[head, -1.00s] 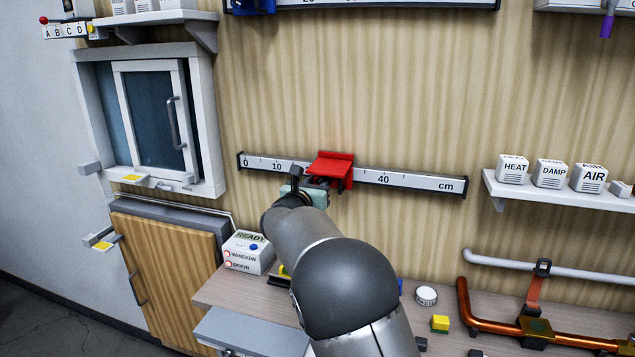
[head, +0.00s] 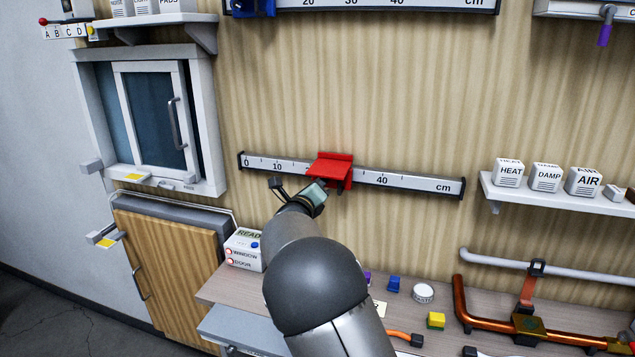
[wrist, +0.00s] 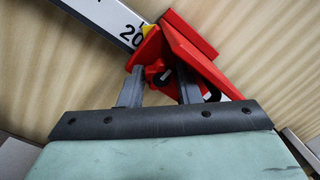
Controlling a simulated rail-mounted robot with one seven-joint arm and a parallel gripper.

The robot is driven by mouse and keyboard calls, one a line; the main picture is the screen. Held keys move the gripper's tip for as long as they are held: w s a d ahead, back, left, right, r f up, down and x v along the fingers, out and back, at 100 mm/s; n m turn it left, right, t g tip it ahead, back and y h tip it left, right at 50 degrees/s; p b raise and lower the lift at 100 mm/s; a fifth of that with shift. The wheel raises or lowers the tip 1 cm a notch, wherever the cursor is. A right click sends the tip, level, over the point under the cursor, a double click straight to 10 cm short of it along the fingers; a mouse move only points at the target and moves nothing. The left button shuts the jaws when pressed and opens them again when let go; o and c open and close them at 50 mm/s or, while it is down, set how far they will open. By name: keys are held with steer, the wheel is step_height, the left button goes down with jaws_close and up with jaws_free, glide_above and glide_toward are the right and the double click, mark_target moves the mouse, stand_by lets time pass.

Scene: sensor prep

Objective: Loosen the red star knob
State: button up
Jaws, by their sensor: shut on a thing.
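A red sliding carriage (head: 331,166) sits on a horizontal centimetre rail (head: 410,182) on the wall, between the 20 and 40 marks. The wrist view shows its red body (wrist: 196,58) close up, with a yellow pointer (wrist: 149,29) by the 20. Below the carriage, the red star knob (wrist: 157,72) shows partly between my fingers, with a dark centre. My gripper (wrist: 160,82) is shut on the knob, a finger on each side. In the head view, my gripper (head: 322,188) is tilted under the carriage, and the knob is hidden.
A workbench (head: 230,290) below holds a white READY box (head: 243,250), small coloured blocks and a copper pipe (head: 480,325). A shelf (head: 560,199) with labelled cubes is at right. A window (head: 150,118) and wooden door (head: 170,265) are at left. The wall around the rail is mostly clear.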

steer(key=shift+n, duration=0.3)
steer(key=o, duration=1)
steer(key=shift+r, duration=0.1)
